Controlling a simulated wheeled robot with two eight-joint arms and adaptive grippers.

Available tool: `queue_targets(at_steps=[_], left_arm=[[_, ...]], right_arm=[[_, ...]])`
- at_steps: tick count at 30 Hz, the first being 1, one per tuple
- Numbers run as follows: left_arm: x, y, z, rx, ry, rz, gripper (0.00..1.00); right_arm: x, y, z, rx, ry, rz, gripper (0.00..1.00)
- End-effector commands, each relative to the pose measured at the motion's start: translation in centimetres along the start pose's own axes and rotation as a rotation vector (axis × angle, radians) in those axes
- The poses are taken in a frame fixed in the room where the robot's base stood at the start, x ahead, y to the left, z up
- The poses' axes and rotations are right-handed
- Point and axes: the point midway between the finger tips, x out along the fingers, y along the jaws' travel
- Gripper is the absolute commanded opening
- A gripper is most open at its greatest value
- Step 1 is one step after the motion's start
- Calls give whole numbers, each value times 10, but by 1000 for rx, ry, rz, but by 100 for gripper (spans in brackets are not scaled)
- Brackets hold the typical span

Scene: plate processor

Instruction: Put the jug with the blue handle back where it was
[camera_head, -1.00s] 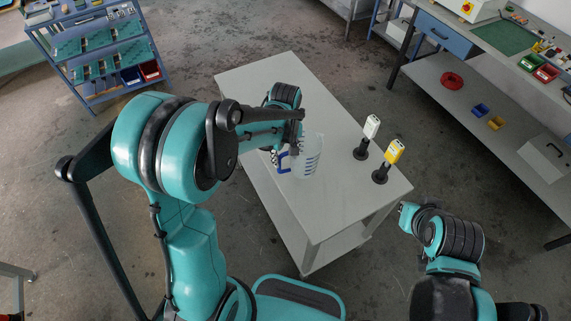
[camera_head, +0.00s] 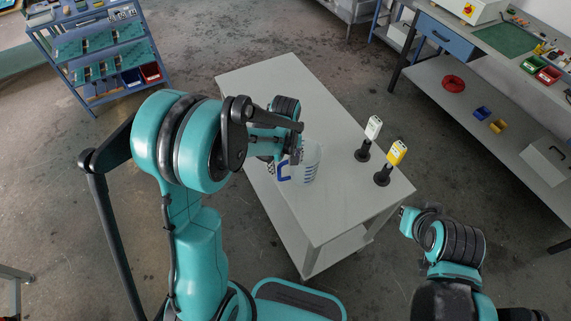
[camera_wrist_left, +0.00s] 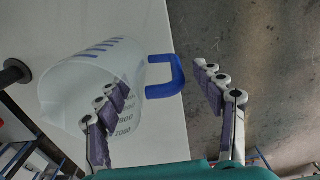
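The clear jug (camera_head: 309,165) with blue measuring marks stands on the grey table (camera_head: 340,205). Its blue handle (camera_head: 284,172) faces left in the head view, toward my left gripper (camera_head: 277,160). In the left wrist view the jug (camera_wrist_left: 80,85) is at left and its blue handle (camera_wrist_left: 178,76) lies between the fingers of my left gripper (camera_wrist_left: 162,85). The fingers are spread, with a gap on both sides of the handle. One finger covers part of the jug wall; whether it touches cannot be told. My right gripper (camera_head: 405,220) is off the table's right side, its fingers unclear.
A white-topped device (camera_head: 370,135) and a yellow-topped device (camera_head: 391,160) stand on black holders at the table's right. A shelf cart (camera_head: 105,60) is at back left. A workbench (camera_head: 480,75) runs along the right. The table's far part is clear.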

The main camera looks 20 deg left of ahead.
Motion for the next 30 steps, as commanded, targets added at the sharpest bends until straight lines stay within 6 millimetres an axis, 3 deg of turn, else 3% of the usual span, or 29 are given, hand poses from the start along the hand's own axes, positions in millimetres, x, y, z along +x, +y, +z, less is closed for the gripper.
queue_targets(at_steps=[8,21,30], left_arm=[[-9,0,0,0,0,0,68],[-100,0,0,0,0,0,68],[-130,-5,4,26,14,15,68]], right_arm=[[-5,0,-3,0,0,0,0],[-25,0,-18,0,0,0,0],[-28,0,-20,0,0,0,0]])
